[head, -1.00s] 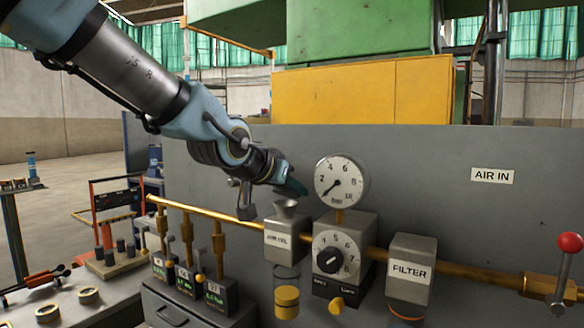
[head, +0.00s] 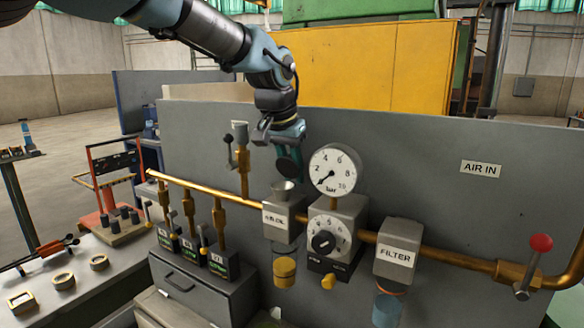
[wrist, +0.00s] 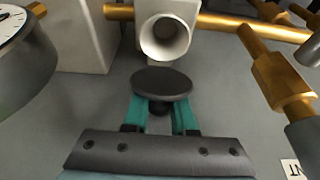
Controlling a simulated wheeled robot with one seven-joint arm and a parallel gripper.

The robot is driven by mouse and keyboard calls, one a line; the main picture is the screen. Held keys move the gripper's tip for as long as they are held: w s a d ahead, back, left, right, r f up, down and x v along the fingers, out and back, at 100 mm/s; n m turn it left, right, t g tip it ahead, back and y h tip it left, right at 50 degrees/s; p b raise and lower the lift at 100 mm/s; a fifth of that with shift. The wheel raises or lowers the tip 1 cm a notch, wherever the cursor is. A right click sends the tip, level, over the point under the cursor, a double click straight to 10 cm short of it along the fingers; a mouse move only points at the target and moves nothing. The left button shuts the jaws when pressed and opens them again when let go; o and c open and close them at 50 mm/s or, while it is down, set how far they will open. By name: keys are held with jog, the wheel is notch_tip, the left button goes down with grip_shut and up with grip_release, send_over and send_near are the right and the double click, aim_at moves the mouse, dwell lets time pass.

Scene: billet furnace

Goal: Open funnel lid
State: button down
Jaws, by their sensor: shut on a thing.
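The funnel (head: 283,188) is a small grey cone on top of the box labelled as oil (head: 278,221). Its mouth is uncovered, and it also shows in the wrist view (wrist: 167,36). The lid, a dark round disc (head: 289,168) with a small knob, is in my gripper (head: 290,148). In the wrist view the teal fingers (wrist: 162,112) are shut on the knob of the lid (wrist: 161,83). The lid is apart from the funnel, above it in the head view. The flat face of the lid points away from the gripper.
A pressure gauge (head: 334,170) stands close to the right of the funnel, above a regulator (head: 332,240). A brass pipe (head: 440,261) runs along the grey panel (head: 500,222). A brass valve (head: 242,160) rises left of the gripper. The filter (head: 398,247) is farther right.

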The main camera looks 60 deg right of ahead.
aim_at(284, 158)
jog(key=shift+d, duration=0.1)
dwell(0.4)
jog(key=c, duration=0.7)
grip_release()
jog(key=shift+c, duration=0.2)
jog(key=b+v, duration=0.3)
jog(key=v, duration=0.8)
jog(key=shift+d, duration=0.15)
